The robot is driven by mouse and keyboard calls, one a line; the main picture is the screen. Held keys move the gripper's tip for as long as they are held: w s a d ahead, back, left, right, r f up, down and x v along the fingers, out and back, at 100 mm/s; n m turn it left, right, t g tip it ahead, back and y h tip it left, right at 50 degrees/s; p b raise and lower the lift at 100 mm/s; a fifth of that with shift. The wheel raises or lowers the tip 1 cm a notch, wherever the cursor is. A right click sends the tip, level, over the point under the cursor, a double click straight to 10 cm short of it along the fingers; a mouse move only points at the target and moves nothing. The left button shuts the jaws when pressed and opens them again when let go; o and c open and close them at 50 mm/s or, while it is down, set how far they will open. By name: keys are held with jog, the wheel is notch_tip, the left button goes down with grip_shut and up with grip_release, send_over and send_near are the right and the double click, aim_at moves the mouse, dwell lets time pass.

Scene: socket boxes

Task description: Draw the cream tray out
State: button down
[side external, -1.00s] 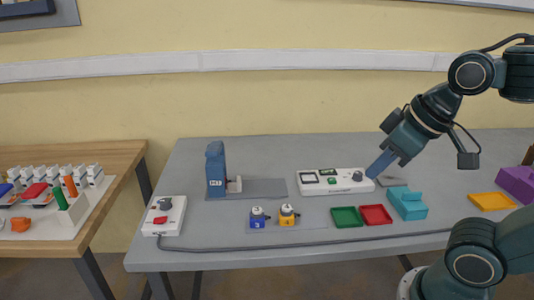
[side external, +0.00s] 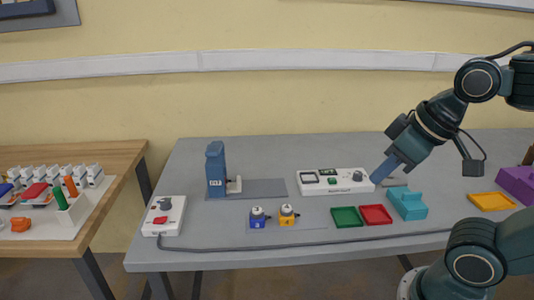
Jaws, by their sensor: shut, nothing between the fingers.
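My gripper (side external: 376,180) is shut and empty. I cannot make out a cream tray for certain. A small pale block (side external: 235,186) stands beside the blue upright device (side external: 215,170). Shallow green (side external: 346,217) and red (side external: 376,215) trays lie right of the middle, and a yellow tray (side external: 491,201) lies farther right.
A teal block (side external: 407,204) stands below my gripper in the picture, with a purple block (side external: 517,182) at the far right. Blue (side external: 258,218) and yellow (side external: 287,216) small units, a white switch box (side external: 165,215) and a cable occupy the table. A wooden table (side external: 110,190) stands left.

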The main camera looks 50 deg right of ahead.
jog(key=c, duration=1.6)
grip_release()
jog(key=o, duration=0.8)
jog(key=shift+w+r, duration=0.4)
jog(key=shift+w, duration=0.25)
jog(key=shift+o, duration=1)
jog(key=w+r+n, duration=0.2)
jog(key=w+r, duration=0.1)
jog(key=w, duration=0.9)
jog(key=shift+r+g+y, duration=0.3)
jog(key=shift+r, duration=0.1)
jog(key=w+d+f+n+g+y, duration=0.15)
jog(key=w+d+f, duration=0.25)
jog(key=w, duration=0.7)
jog(key=w+d+f+n, duration=0.3)
jog(key=w+d+f, duration=0.1)
jog(key=w, duration=0.8)
jog(key=w+d+f+n, duration=0.1)
jog(key=w+d+f, duration=0.1)
jog(key=f, duration=0.3)
jog(key=w+d+f+n+y, duration=0.1)
jog(key=w+d+f, duration=0.2)
jog(key=w+f, duration=0.2)
jog(key=shift+d+f, duration=0.35)
jog(key=shift+f, duration=0.15)
jog(key=shift+n, duration=0.25)
